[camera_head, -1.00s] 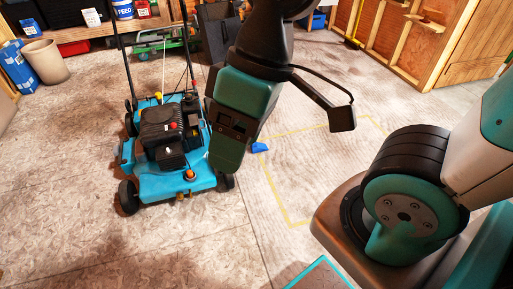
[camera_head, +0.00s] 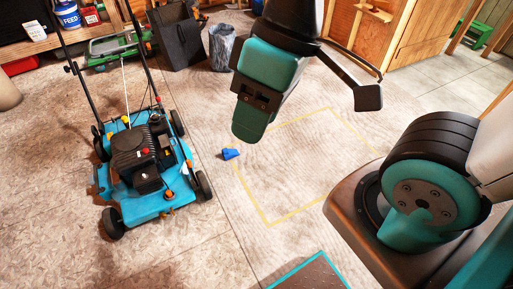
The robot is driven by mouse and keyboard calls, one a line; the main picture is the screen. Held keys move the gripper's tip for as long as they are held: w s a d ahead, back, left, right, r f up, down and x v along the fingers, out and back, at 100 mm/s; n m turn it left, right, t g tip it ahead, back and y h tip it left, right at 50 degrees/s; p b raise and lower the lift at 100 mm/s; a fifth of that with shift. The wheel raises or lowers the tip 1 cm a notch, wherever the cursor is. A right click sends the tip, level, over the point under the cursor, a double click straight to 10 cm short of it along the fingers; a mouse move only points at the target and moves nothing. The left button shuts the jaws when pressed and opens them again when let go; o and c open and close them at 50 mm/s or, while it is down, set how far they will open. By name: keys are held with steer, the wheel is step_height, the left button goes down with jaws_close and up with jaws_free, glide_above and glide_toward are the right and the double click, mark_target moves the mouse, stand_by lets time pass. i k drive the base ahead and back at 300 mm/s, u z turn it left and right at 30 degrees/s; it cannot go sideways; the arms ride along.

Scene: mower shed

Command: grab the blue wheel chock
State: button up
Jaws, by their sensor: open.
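The blue wheel chock (camera_head: 230,154) lies on the floor just right of the mower's front wheel, by the left edge of a yellow taped outline. It is in plain view in the head view. My gripper (camera_head: 250,122) hangs from my arm above the floor, a little above and right of the chock in the picture. It is open and apart from the chock, with nothing seen in it. Its fingertips are mostly hidden behind the teal and black end of my arm. The blue mower (camera_head: 150,205) stands upright to the left.
The yellow taped outline (camera_head: 270,225) encloses bare floor to the right of the chock. A grey bin (camera_head: 221,44) and a dark box (camera_head: 180,38) stand behind. A teal-edged mat (camera_head: 310,275) lies at the bottom. Open floor surrounds the chock, apart from the mower.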

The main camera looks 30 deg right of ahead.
mark_target(228, 153)
steer(key=z, duration=1.15)
steer(key=i, duration=4.55)
steer(key=u, duration=4.05)
